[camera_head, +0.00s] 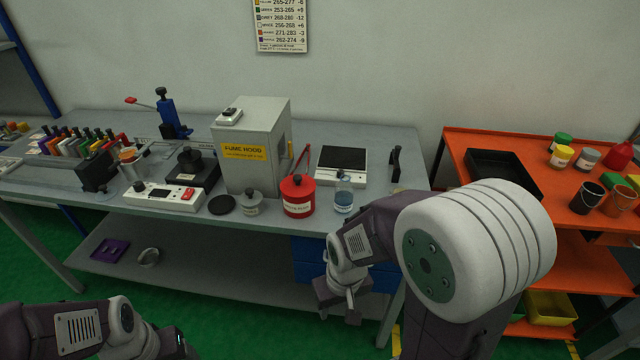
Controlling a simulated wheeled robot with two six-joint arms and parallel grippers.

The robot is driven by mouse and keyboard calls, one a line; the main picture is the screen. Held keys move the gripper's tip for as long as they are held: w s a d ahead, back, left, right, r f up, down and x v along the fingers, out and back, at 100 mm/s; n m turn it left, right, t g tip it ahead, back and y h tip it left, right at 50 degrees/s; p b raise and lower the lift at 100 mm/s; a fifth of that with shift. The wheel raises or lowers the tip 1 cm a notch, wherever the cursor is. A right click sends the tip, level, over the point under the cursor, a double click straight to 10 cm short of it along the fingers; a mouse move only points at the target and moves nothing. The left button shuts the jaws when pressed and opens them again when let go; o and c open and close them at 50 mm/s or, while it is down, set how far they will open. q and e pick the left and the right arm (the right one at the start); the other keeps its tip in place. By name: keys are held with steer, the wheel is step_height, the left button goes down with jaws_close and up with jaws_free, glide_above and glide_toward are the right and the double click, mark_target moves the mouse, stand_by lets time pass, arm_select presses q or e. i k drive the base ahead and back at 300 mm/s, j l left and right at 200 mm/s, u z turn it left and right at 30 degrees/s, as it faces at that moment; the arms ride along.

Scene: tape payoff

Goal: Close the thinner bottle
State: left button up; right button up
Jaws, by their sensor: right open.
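A clear glass bottle with blue liquid (343,197) stands near the front edge of the grey bench; a pale piece shows at its top, and I cannot tell whether it is a cap. A small grey labelled container with a dark knob (250,205) stands left of a red can with a black knob (298,198). I cannot read which vessel holds thinner. My right gripper (345,300) is open and empty, pointing down in front of the bench edge, below and apart from the glass bottle. My left arm shows at lower left; its fingers are out of view.
A fume hood box (250,150), a black disc (222,204), a scale (341,165) and a white device with a red button (163,196) crowd the bench (400,145). An orange shelf (470,145) with pots stands at right. My right forearm covers the bench's right front corner.

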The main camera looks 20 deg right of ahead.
mark_target(344, 191)
steer(key=i+j+z, duration=0.25)
steer(key=j+z, duration=0.25)
steer(key=j, duration=0.2)
steer(key=i+j+z, duration=0.1)
steer(key=j+z, duration=0.4)
steer(key=j, duration=0.25)
steer(key=j+z, duration=0.5)
steer(key=j, duration=0.25)
